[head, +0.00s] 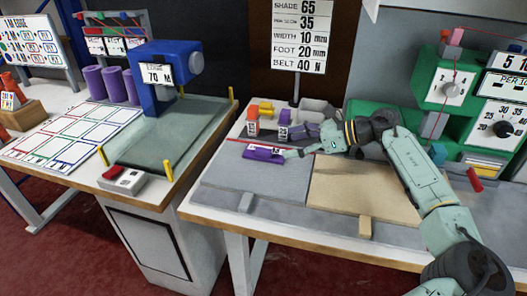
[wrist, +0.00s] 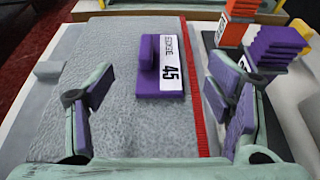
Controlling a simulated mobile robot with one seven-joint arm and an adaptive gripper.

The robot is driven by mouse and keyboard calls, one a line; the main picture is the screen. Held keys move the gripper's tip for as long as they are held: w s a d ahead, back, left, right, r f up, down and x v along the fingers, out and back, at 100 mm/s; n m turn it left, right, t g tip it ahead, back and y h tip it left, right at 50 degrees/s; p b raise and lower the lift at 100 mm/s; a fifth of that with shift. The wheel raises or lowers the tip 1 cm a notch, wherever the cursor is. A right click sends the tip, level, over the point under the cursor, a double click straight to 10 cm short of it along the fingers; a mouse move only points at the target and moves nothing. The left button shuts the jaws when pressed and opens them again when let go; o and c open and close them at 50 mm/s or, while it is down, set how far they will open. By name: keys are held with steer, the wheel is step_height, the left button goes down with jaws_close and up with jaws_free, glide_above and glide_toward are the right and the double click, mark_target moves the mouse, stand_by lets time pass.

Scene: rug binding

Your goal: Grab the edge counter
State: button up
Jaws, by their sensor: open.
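The edge counter (wrist: 150,70) is a flat purple block with a raised purple knob and a white label with "45" and a word like "EDGES". It lies on a grey textured mat (wrist: 110,130). In the head view the counter (head: 262,154) is on the left of the right-hand table. My gripper (wrist: 160,95) is open and empty, with purple pads on its fingers. In the wrist view its fingers stand wide to either side, and the counter lies between and ahead of them. In the head view my gripper (head: 305,146) is just right of the counter.
A red strip (wrist: 196,100) runs along the mat's edge, close to the counter. Orange (wrist: 238,18) and purple (wrist: 274,48) stacked pieces with labels stand to the right in the wrist view. A tan board (head: 350,195) lies right of the mat; a green machine (head: 445,90) stands behind.

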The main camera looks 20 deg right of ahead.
mark_target(248, 150)
steer(key=x, duration=0.3)
steer(key=shift+w+a+p, duration=0.1)
steer(key=shift+a+p, duration=0.1)
steer(key=shift+p, duration=0.15)
steer(key=p+x, duration=0.1)
steer(key=x, duration=0.1)
steer(key=p+x, duration=0.1)
steer(key=x, duration=0.1)
steer(key=shift+w+a+r+p, duration=0.1)
steer(key=shift+r+p, duration=0.1)
steer(key=shift+p, duration=0.1)
steer(key=shift+w+a+f, duration=0.3)
steer(key=shift+a+f, duration=0.1)
steer(key=shift+c, duration=0.4)
steer(key=c, duration=1.4)
steer(key=shift+o, duration=0.2)
